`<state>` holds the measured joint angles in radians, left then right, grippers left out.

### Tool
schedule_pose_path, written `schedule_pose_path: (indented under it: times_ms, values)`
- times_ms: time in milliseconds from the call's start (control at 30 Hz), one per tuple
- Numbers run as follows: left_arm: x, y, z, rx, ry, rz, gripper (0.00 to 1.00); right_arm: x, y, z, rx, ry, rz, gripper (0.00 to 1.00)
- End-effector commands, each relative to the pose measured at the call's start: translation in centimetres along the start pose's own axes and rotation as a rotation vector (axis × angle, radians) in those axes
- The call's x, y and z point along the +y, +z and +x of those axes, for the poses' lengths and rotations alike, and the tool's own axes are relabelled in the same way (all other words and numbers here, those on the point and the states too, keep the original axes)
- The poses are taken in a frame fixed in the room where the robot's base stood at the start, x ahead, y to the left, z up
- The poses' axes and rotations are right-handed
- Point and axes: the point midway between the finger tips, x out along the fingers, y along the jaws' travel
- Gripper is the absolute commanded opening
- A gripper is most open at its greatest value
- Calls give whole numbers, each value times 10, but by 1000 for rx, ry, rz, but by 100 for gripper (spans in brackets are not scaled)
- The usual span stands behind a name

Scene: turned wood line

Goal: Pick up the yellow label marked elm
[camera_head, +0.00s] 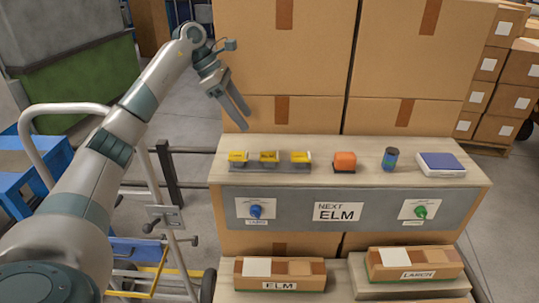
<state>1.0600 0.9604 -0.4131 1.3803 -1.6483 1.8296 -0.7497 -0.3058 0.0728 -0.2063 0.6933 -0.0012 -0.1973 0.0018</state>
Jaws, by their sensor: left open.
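Three yellow labels stand in a row on a dark grey holder (270,170) at the left of the bench top: a left one (238,157), a middle one (269,157) and a right one (301,157). Their lettering is too small to read, so I cannot tell which is marked elm. My left gripper (243,120) is open and empty, pointing down in front of the stacked cartons, above and behind the left label. It touches none of the labels. My right gripper is not in view.
An orange block (344,162), a blue-green cylinder (390,158) and a blue-topped scale (441,164) stand right of the labels. The bench front (290,207) carries a NEXT ELM sign (339,212) and two knobs. Large cartons (285,60) rise behind the bench.

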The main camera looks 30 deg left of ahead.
Motion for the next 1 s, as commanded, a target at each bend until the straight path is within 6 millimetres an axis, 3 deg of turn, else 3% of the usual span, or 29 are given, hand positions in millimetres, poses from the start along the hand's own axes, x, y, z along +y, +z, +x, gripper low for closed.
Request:
schedule_pose_path:
  times_ms: [100,167,500,1000]
  values:
    - [0,0,18,2,-3,-1,57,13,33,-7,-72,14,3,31]
    - [-1,1,27,1,-3,0,57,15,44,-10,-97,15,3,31]
    - [0,0,72,0,0,-1,57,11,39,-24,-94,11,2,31]
    - [-1,0,78,0,-1,-1,57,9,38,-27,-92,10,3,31]
